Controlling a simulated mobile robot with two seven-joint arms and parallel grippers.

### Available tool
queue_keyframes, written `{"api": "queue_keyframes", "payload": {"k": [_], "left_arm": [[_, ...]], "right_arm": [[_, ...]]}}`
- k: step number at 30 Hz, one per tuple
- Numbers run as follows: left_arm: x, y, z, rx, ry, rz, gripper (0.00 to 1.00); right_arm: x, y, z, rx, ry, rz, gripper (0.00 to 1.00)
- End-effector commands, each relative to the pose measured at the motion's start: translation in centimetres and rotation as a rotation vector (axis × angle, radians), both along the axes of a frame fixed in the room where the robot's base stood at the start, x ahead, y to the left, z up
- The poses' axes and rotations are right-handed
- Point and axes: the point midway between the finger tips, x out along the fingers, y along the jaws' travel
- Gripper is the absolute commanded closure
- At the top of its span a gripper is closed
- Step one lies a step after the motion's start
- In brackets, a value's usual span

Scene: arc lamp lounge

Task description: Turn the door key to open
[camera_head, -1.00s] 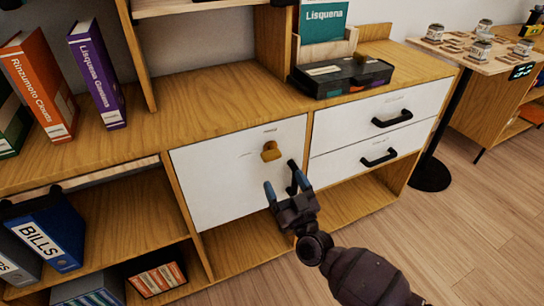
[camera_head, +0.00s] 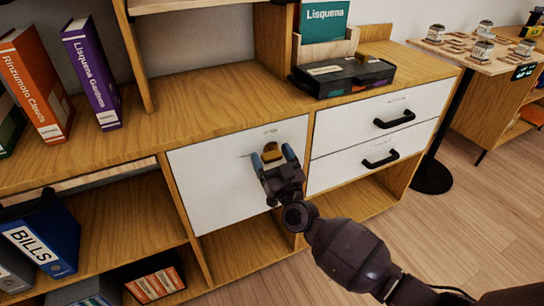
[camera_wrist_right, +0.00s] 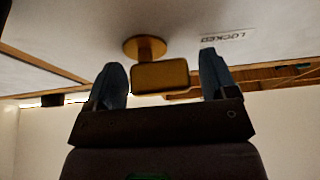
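The brass-coloured door key (camera_head: 270,153) sticks out of the white cabinet door (camera_head: 205,180), near its upper right. In the right wrist view the key's flat bow (camera_wrist_right: 160,75) and its round base (camera_wrist_right: 144,47) show plainly. My right gripper (camera_head: 273,158) is open at the key, with one blue-grey fingertip on each side of the bow. In the wrist view a gap shows between the bow and each finger. A label reading LOCKED (camera_wrist_right: 229,37) is on the door beside the key. The door appears closed. My left gripper is not in view.
Two white drawers with black handles (camera_head: 394,119) are right of the door. A black case (camera_head: 342,76) stands on the wooden top above them. Upright binders stand at the left (camera_head: 92,75), and a blue BILLS binder (camera_head: 45,235) is on a lower shelf.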

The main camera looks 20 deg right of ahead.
Motion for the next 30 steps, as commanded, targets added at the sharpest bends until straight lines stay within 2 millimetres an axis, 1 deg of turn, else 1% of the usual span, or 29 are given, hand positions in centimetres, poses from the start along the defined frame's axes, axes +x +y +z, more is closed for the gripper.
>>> {"api": "queue_keyframes", "payload": {"k": [1, 6, 9, 14, 20, 26, 30], "left_arm": [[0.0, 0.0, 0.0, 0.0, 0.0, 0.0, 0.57], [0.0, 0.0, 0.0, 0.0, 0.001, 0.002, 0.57], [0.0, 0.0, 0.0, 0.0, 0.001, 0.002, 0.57], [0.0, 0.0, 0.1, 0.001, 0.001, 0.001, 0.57], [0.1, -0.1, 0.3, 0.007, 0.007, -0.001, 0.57], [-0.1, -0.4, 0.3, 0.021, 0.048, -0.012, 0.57], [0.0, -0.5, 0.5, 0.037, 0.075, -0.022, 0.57]], "right_arm": [[0.0, 0.0, 0.0, 0.0, 0.0, 0.0, 0.3], [0.0, 0.0, 0.0, 0.0, 0.0, 0.0, 0.56], [0.0, 0.0, 0.0, 0.0, 0.0, 0.0, 0.68], [0.0, 0.0, 0.1, 0.009, -0.001, 0.0, 0.68], [0.0, 0.1, 0.4, 0.071, -0.001, 0.0, 0.68], [0.0, 0.0, 0.8, 0.205, 0.002, -0.001, 0.68], [0.1, 0.0, 1.1, 0.331, 0.005, 0.0, 0.68]]}}
